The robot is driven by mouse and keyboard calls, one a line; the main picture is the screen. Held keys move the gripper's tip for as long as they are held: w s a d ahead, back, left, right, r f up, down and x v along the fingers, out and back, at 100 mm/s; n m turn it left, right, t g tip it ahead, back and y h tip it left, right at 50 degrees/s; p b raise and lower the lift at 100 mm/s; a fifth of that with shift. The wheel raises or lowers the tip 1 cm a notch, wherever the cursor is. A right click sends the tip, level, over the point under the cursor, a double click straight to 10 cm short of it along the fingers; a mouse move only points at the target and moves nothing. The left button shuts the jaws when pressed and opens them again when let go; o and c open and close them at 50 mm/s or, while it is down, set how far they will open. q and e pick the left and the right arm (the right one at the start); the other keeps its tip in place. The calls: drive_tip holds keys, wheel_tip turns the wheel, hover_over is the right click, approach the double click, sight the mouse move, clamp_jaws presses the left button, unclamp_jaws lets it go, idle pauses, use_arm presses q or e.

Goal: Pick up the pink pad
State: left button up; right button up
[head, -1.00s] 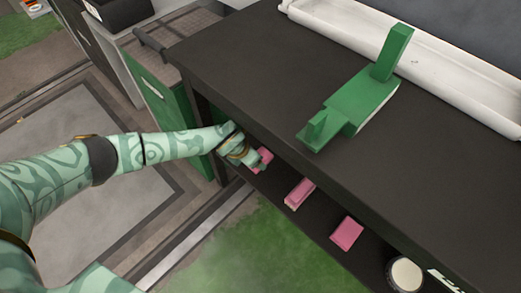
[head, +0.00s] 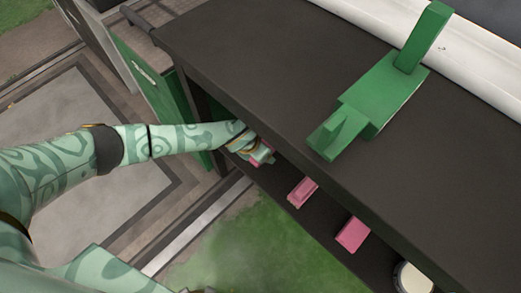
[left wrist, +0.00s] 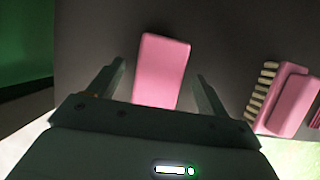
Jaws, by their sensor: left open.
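A plain pink pad (left wrist: 161,72) lies on the dark lower shelf. In the left wrist view it sits between the two spread fingers of my left gripper (left wrist: 159,78), with its near end close to the palm. I cannot tell whether the fingers touch it. In the head view my left gripper (head: 262,156) reaches under the tabletop and hides most of this pad. My right gripper is not in view.
A pink brush with pale bristles (left wrist: 290,103) lies to the right; it also shows in the head view (head: 302,191). Another pink block (head: 352,234) and a white round item (head: 411,278) lie farther along. The dark tabletop (head: 270,75) overhangs the shelf and carries a green stand (head: 375,95).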

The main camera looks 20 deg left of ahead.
use_arm(q)
drive_tip(key=shift+f, duration=0.3)
idle(0.4)
drive_tip(key=c, duration=1.1)
